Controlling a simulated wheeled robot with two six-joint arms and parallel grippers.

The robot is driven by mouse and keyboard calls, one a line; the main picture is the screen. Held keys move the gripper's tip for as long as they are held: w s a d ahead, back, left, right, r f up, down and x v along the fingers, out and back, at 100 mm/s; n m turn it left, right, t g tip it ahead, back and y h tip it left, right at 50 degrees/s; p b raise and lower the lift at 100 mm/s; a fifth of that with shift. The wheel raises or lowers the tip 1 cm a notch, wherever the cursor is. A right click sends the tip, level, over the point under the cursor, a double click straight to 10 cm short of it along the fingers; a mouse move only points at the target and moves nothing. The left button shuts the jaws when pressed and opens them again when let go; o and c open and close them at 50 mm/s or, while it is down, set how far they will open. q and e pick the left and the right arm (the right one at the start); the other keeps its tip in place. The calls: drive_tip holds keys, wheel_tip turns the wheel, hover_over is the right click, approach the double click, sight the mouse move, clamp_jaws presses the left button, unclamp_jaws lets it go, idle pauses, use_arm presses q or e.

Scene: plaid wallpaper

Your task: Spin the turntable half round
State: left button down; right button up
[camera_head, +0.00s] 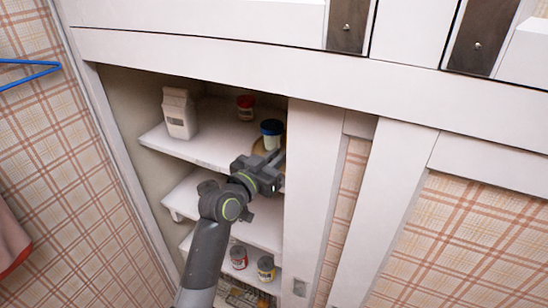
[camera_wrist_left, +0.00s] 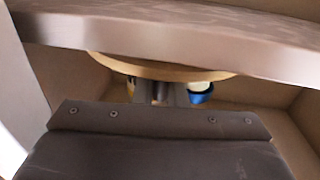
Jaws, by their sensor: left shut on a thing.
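The turntable (camera_head: 259,147) is a round tan wooden disc on the upper shelf, at the right end of the cabinet opening. It also shows in the left wrist view (camera_wrist_left: 165,70), where the picture looks upside down. A jar with a blue lid (camera_head: 271,132) stands on it; its blue part shows in the left wrist view (camera_wrist_left: 202,98). My left gripper (camera_head: 272,168) is at the turntable's front rim, shut on what looks like the turntable; the fingertips (camera_wrist_left: 160,92) are partly hidden. My right gripper is not in view.
A white carton (camera_head: 179,112) and a red-lidded jar (camera_head: 245,107) stand on the same shelf, left of the turntable. The white cabinet panel (camera_head: 312,190) closes off the right side. Lower shelves hold cans (camera_head: 238,257). A blue hanger (camera_head: 28,72) is at far left.

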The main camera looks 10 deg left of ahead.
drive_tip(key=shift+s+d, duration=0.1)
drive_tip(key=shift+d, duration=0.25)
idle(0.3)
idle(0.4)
use_arm(q)
drive_tip(key=c, duration=1.5)
unclamp_jaws()
drive_tip(key=shift+d, duration=0.1)
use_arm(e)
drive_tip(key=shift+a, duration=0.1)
